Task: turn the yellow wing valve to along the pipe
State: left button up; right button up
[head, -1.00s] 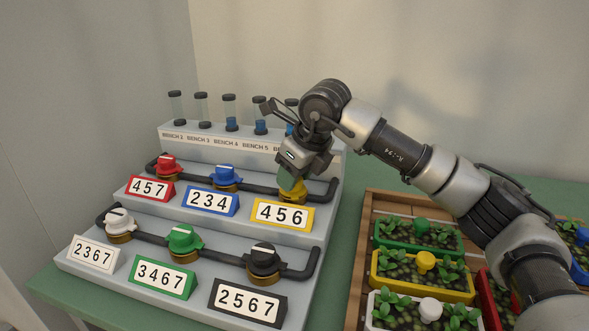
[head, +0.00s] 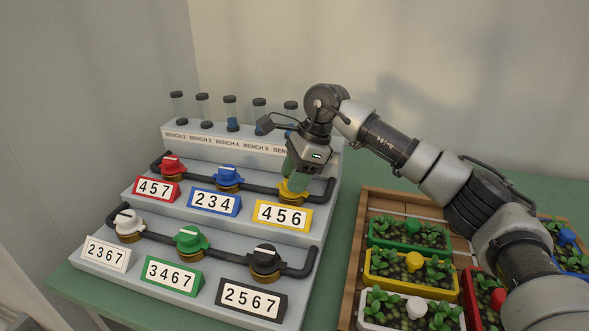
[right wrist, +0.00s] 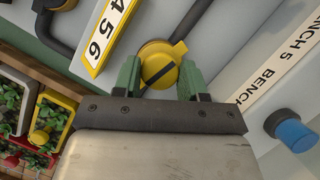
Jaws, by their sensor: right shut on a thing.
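The yellow wing valve (head: 291,194) sits on the upper pipe (head: 262,188), behind the yellow 456 sign (head: 283,216). My right gripper (head: 296,172) points down onto it and is shut on it. In the right wrist view the yellow valve (right wrist: 158,62) shows between the two green fingers, with a dark stripe across its round top. Part of the valve's wing is hidden by the fingers and gripper body. My left gripper is not in view.
Red (head: 172,165) and blue (head: 228,175) valves share the upper pipe. White (head: 129,222), green (head: 190,239) and black (head: 265,258) valves sit on the lower step. Tubes (head: 231,113) stand behind. A wooden crate (head: 349,262) of planters is at right.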

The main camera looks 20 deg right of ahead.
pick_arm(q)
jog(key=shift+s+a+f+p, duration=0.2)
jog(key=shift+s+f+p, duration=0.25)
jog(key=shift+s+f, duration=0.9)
pick_arm(e)
jog(key=shift+w+n+g, duration=0.1)
jog(key=shift+n+g, duration=0.4)
jog(key=shift+n, duration=1.1)
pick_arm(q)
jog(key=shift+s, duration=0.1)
pick_arm(e)
jog(key=o, duration=0.9)
jog(key=shift+r, duration=0.1)
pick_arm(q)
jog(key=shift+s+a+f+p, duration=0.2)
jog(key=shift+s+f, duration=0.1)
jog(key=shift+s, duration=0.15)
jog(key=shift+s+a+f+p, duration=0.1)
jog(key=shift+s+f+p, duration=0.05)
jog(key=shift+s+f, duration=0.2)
pick_arm(e)
jog(key=v, duration=1)
jog(key=shift+r, duration=0.3)
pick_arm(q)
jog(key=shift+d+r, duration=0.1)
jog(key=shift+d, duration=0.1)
